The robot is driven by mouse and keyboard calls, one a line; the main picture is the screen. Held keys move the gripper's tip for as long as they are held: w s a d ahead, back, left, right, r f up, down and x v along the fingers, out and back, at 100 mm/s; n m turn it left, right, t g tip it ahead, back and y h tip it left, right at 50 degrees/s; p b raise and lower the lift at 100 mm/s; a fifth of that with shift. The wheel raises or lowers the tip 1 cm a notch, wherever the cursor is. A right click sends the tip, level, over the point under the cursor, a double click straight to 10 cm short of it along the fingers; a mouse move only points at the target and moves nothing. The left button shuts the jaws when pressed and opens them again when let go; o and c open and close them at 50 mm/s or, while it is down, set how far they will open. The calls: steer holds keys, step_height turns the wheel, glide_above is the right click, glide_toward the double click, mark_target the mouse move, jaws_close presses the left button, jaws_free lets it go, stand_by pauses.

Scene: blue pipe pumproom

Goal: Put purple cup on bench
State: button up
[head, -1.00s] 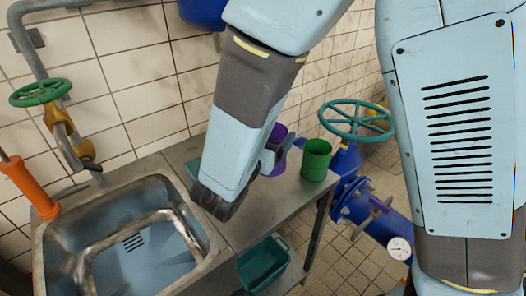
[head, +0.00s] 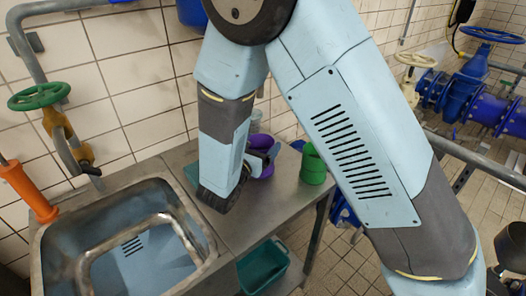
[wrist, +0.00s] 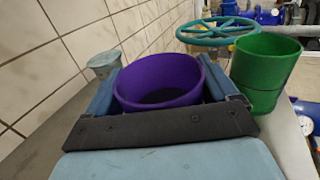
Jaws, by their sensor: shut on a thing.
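The purple cup (wrist: 160,82) is upright between the two fingers of my gripper (wrist: 162,92) in the wrist view. My gripper is shut on it, with a finger at each side. In the head view the purple cup (head: 268,171) is over the right part of the grey metal bench (head: 240,222), partly hidden by my gripper (head: 262,158). I cannot tell whether the cup's base touches the bench top.
A green cup (head: 313,166) stands on the bench to the right, also in the wrist view (wrist: 264,72). A greyish cup (wrist: 104,64) stands near the tiled wall. A sink (head: 130,245) is at left. A teal crate (head: 263,267) sits below the bench.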

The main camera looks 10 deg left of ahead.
steer(key=shift+f, duration=1.05)
steer(key=shift+f, duration=0.1)
steer(key=o, duration=1.1)
steer(key=shift+o, duration=0.2)
steer(key=shift+s, duration=0.1)
steer(key=v, duration=1.2)
